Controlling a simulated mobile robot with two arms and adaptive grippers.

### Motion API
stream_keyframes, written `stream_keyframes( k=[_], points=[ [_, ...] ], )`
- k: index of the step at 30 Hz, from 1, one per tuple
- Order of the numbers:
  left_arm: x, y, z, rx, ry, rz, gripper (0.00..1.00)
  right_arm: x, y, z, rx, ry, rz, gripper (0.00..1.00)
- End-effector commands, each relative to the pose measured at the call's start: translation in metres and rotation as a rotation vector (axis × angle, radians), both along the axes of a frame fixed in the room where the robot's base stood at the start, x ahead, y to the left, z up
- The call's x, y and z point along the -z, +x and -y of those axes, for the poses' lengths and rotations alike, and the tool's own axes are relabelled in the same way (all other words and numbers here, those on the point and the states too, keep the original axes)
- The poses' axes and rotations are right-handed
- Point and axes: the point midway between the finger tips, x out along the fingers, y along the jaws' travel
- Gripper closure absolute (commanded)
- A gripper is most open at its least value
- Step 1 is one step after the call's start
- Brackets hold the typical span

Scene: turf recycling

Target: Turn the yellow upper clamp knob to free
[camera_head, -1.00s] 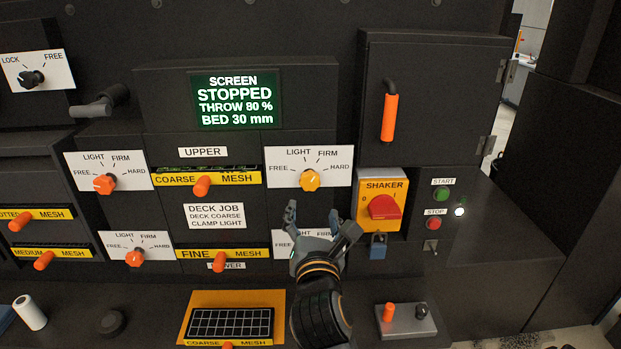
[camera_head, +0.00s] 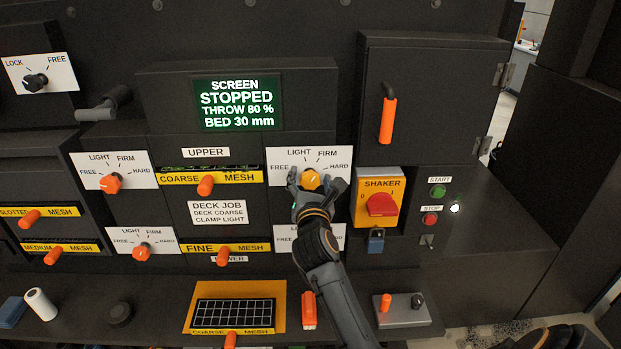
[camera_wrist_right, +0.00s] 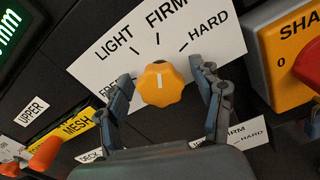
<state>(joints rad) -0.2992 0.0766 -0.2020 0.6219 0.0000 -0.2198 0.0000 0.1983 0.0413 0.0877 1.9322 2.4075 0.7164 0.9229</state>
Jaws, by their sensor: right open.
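The yellow upper clamp knob (camera_head: 311,179) sits on a white dial card (camera_head: 285,160) marked FREE, LIGHT, FIRM and HARD, right of the coarse mesh drawer. In the right wrist view the yellow knob (camera_wrist_right: 160,84) has a white pointer line that points roughly toward the FIRM tick. My right gripper (camera_head: 318,183) is open, with one finger on each side of the knob. In the wrist view the fingers of the right gripper (camera_wrist_right: 172,88) show gaps to the knob. The FREE label is partly hidden by the left finger there. My left gripper is not in view.
The red SHAKER switch (camera_head: 382,204) on its yellow box stands close right of my right gripper. A lower dial card (camera_head: 283,238) is partly hidden behind my right arm. The display (camera_head: 237,102) reads STOPPED. An orange door handle (camera_head: 387,120) sticks out at upper right.

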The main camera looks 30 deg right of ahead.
Motion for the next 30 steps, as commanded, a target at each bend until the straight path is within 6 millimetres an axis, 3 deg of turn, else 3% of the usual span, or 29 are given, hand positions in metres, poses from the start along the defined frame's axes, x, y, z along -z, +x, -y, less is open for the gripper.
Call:
stream_keyframes(
  k=[3, 4, 12, 20, 30],
  points=[
    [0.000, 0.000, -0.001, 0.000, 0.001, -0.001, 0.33, 0.000, 0.000, 0.000, 0.000, 0.000, 0.000, 0.33],
    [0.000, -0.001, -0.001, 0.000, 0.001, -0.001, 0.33, 0.000, 0.000, 0.000, 0.000, 0.000, 0.000, 0.37],
    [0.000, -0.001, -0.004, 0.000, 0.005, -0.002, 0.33, 0.000, 0.000, 0.000, 0.000, -0.001, -0.001, 0.88],
    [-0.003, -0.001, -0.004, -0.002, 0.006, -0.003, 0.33, -0.001, 0.000, 0.000, 0.000, -0.019, -0.013, 0.88],
    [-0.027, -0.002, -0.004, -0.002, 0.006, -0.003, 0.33, -0.004, 0.000, -0.001, -0.001, -0.182, -0.115, 0.88]
  ],
)
